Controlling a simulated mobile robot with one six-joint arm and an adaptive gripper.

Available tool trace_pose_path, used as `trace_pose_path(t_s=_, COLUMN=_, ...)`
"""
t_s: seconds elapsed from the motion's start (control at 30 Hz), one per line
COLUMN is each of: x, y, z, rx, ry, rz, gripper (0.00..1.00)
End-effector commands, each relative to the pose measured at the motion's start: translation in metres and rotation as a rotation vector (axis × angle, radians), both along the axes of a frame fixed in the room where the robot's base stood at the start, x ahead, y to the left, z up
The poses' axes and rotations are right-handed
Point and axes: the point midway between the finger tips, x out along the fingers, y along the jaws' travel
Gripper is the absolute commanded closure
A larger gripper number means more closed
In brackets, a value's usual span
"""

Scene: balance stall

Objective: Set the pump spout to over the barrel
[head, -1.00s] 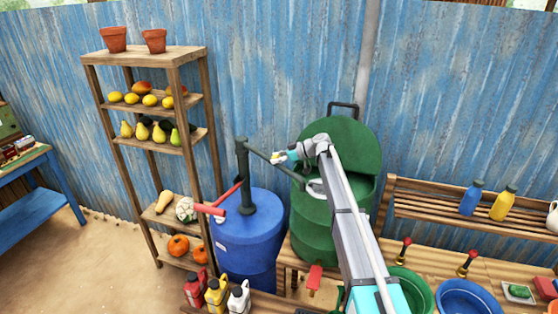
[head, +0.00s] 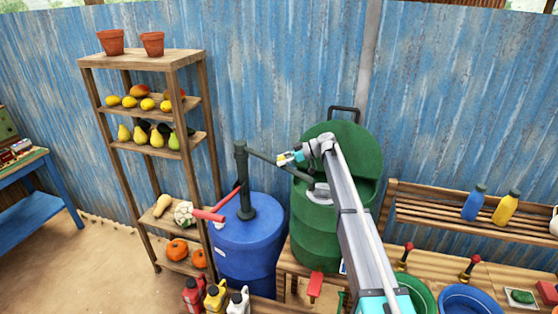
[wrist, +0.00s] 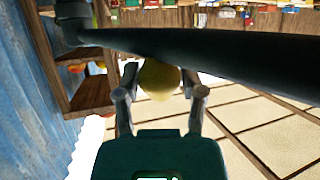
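The green-grey pump (head: 242,175) stands on the blue barrel (head: 248,250), with a red handle (head: 210,215) at its left. Its dark spout (head: 265,157) reaches right toward the green barrel (head: 315,235); its far end is partly hidden by my arm. My gripper (head: 284,159) is beside the spout, left of the green barrel's top. In the wrist view the spout (wrist: 230,55) crosses close to the camera.
A wooden shelf (head: 170,57) with fruit and pots stands at the left. Red, yellow and white jugs (head: 215,296) stand in front of the blue barrel. A slatted rack (head: 440,210) with bottles and a bench with green and blue bowls (head: 468,300) are at the right.

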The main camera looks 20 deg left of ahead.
Motion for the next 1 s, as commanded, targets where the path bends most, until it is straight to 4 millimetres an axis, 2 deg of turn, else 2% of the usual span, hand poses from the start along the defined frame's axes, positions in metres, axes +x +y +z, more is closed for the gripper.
trace_pose_path(t_s=0.03, x=-0.001, y=0.001, z=0.0, rx=0.0, ry=0.0, rz=0.001, gripper=0.34)
trace_pose_path(t_s=0.13, x=-0.001, y=0.001, z=0.0, rx=0.0, ry=0.0, rz=0.001, gripper=0.16)
trace_pose_path(t_s=0.43, x=-0.001, y=0.002, z=0.0, rx=0.0, ry=0.0, rz=0.001, gripper=0.16)
trace_pose_path(t_s=0.67, x=-0.001, y=0.002, z=0.005, rx=0.0, ry=0.0, rz=0.0, gripper=0.59)
trace_pose_path(t_s=0.87, x=-0.001, y=0.001, z=0.024, rx=0.002, ry=0.001, rz=0.0, gripper=0.96)
trace_pose_path(t_s=0.9, x=-0.001, y=0.001, z=0.028, rx=0.003, ry=0.001, rz=0.0, gripper=1.0)
trace_pose_path(t_s=1.0, x=-0.001, y=0.001, z=0.038, rx=0.002, ry=0.001, rz=0.0, gripper=1.0)
